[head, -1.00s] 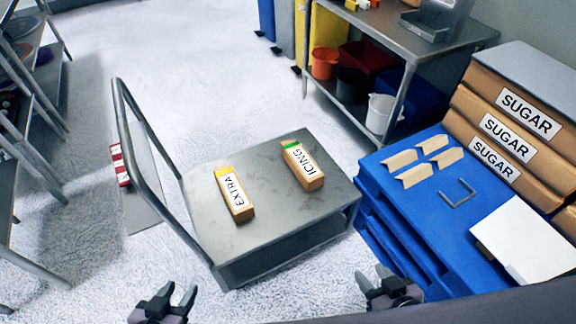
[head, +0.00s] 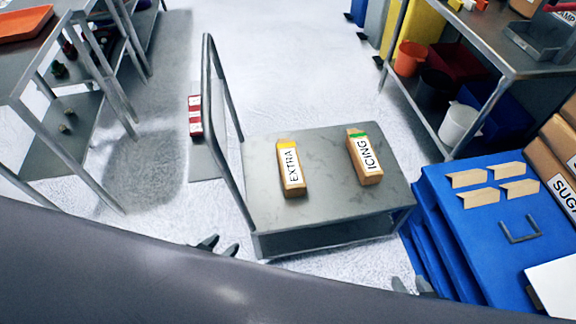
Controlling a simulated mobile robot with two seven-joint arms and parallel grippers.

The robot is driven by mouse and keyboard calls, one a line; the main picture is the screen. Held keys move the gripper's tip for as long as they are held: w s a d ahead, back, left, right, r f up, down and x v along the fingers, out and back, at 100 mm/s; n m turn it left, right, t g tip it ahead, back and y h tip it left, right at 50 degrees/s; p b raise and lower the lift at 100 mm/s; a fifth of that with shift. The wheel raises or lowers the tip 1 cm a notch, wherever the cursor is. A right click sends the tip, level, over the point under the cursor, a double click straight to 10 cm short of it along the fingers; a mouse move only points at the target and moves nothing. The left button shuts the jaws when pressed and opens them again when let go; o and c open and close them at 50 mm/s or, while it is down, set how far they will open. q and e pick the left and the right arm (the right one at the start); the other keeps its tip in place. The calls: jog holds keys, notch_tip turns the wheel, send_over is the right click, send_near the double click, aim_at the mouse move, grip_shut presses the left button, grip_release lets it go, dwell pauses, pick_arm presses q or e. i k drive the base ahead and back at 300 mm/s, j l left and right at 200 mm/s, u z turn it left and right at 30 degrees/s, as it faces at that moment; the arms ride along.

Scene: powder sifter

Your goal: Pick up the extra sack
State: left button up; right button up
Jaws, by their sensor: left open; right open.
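The extra sack (head: 291,170) is a small tan sack with a yellow top band and a white label reading EXTRA. It lies on the left half of the grey flat cart (head: 325,209). The icing sack (head: 365,158), with a green band, lies to its right on the same cart, apart from it. My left gripper (head: 220,243) is open and empty, in front of the cart's near left corner. My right gripper (head: 411,284) is open and empty, below the cart's near right corner. Both grippers are partly hidden behind a dark part of my own body.
The cart's handle (head: 207,100) rises on its left side. A blue pallet stack (head: 455,235) with tan pieces and a metal bracket stands close on the right. Metal shelving (head: 60,150) is at left, a metal table (head: 480,45) with buckets at back right. Floor behind the cart is clear.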

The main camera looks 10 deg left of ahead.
aim_at(290, 167)
jog(key=i+l+u, duration=0.15)
jog(key=i+l, duration=0.25)
jog(key=i+l+u, duration=0.15)
jog(key=i+l, duration=0.25)
jog(key=l, duration=0.2)
